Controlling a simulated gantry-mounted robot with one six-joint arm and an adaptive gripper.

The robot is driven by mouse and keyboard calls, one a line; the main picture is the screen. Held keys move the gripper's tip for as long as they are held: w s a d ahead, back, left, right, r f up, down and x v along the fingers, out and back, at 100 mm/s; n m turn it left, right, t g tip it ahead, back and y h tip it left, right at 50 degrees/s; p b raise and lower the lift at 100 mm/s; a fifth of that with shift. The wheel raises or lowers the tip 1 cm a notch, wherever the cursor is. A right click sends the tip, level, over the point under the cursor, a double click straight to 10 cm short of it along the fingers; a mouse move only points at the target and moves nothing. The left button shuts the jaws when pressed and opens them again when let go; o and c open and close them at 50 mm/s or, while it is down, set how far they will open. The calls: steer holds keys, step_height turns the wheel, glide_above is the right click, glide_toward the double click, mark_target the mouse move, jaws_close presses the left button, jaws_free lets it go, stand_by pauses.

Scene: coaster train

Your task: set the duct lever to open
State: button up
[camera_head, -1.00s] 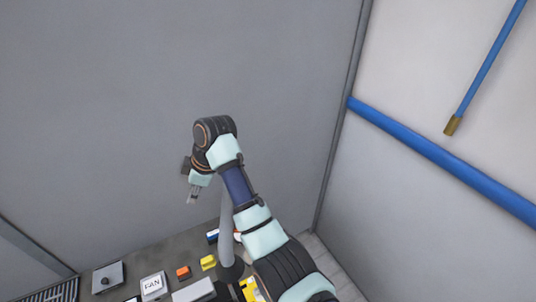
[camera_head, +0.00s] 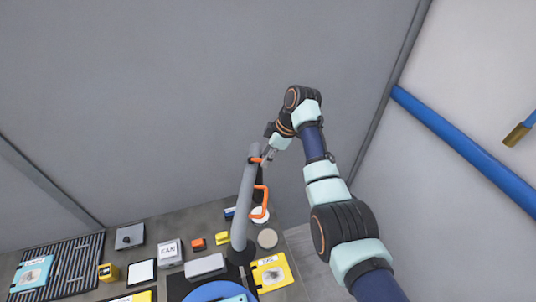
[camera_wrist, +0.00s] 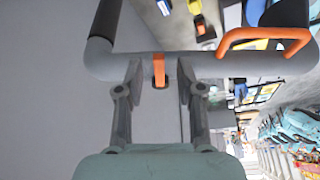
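A grey pipe (camera_head: 246,192) rises from the bench and bends over at its top, seen large across the wrist view (camera_wrist: 200,66). A small orange lever tab (camera_wrist: 159,70) sits on it near the bend; it also shows in the head view (camera_head: 256,159). A larger orange looped handle (camera_head: 265,203) is on the same pipe, at right in the wrist view (camera_wrist: 265,34). Which of them is the duct lever is not marked. My gripper (camera_wrist: 158,74) is open, one finger on each side of the small tab, with gaps visible on both sides.
Below the pipe, the bench holds a white FAN box (camera_head: 170,252), an orange block (camera_head: 198,244), a yellow block (camera_head: 222,238), a yellow card (camera_head: 271,272) and a round beige disc (camera_head: 267,238). A black grille (camera_head: 70,262) lies at left. Open air surrounds the pipe's top.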

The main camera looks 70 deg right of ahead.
steer(key=shift+f, duration=0.1)
jaws_close()
steer(key=shift+p, duration=0.3)
steer(key=a+m+h+p, duration=0.1)
steer(key=m+p, duration=0.2)
steer(key=a+m+h+p, duration=0.1)
steer(key=a+m+p, duration=0.1)
steer(key=m+p, duration=0.1)
steer(key=w+a+m+h+p, duration=0.1)
steer(key=a+m+h+p, duration=0.1)
steer(key=m, duration=0.3)
steer(key=shift+g+p, duration=0.3)
steer(key=shift+p, duration=0.35)
steer(key=shift+w+a+m+g+h, duration=0.25)
steer(key=shift+w+a+m+h, duration=0.05)
steer(key=shift+m, duration=0.6)
steer(key=shift+w+a+m+g+h, duration=0.25)
steer(key=shift+m+h, duration=0.05)
steer(key=shift+m, duration=0.6)
jaws_free()
